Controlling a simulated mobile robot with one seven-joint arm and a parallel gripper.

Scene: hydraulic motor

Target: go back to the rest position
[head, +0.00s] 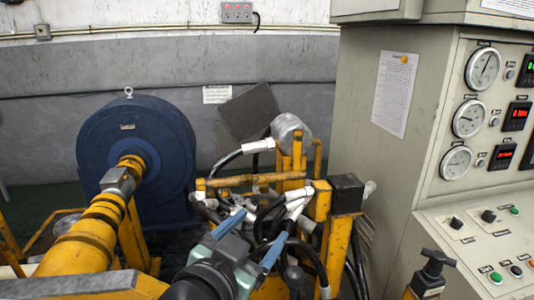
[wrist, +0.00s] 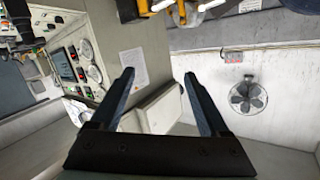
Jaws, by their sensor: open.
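My gripper (head: 266,223) shows at the bottom middle of the head view, with its two blue fingers spread apart. It reaches toward the hoses and yellow frame, and I cannot tell the exact gap. In the wrist view my gripper (wrist: 159,73) is open, with nothing between its fingers. That view looks upside down, with the control cabinet (wrist: 112,60) on the left and the wall (wrist: 285,70) on the right.
A blue round motor housing (head: 135,150) with a yellow shaft (head: 90,235) stands at left. A yellow frame (head: 320,200) with black and white hoses is close by. A grey gauge cabinet (head: 420,130) stands at right. A wall fan (wrist: 247,97) shows in the wrist view.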

